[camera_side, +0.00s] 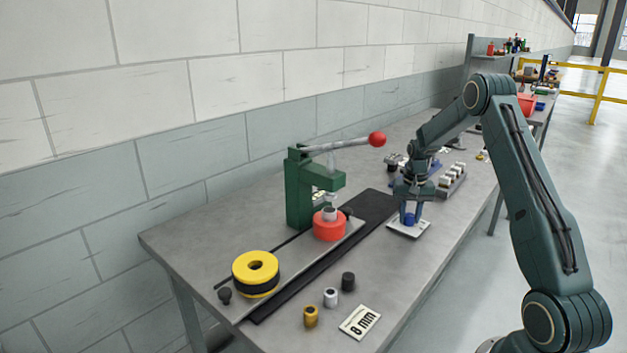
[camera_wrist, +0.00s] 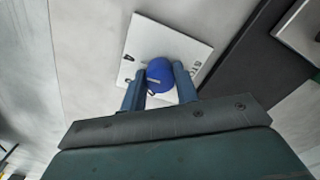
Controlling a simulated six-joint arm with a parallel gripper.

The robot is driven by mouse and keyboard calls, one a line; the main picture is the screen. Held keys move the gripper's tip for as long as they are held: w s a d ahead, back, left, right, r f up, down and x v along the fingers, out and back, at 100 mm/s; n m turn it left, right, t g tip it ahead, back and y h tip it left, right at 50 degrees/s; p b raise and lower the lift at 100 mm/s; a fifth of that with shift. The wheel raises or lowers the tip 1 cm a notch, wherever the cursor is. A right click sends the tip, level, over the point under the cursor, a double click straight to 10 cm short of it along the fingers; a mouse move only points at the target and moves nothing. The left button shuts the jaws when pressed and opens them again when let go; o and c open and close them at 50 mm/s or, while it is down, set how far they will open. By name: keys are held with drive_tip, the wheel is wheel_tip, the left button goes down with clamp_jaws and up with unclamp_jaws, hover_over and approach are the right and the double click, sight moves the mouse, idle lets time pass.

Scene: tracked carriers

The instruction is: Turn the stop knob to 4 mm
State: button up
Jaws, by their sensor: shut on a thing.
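The stop knob (camera_side: 409,219) is blue and sits on a white square plate (camera_side: 396,230) on the bench, right of the dark strip. In the wrist view the knob (camera_wrist: 160,70) shows from above with a short pale line on it. Dark marks are on the plate (camera_wrist: 150,32), partly hidden and too small to read surely. My gripper (camera_side: 411,212) points down over the plate and is shut on the knob, one finger on each side. A white card (camera_side: 360,322) reading "8 mm" lies at the bench's front.
A green press (camera_side: 300,195) with a red-balled lever (camera_side: 377,139) stands left of my gripper. A red carrier (camera_side: 328,231) is under it, and a yellow carrier (camera_side: 256,267) is nearer on the track. Several small cylinders stand by the card. A tray of pale parts (camera_side: 452,178) is behind.

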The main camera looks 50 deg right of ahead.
sight(410, 215)
idle(0.3)
drive_tip(key=o, duration=1)
drive_tip(key=shift+c, duration=0.2)
drive_tip(key=shift+r, duration=0.2)
wheel_tip(410, 215, up, 14)
drive_tip(key=shift+f, duration=0.25)
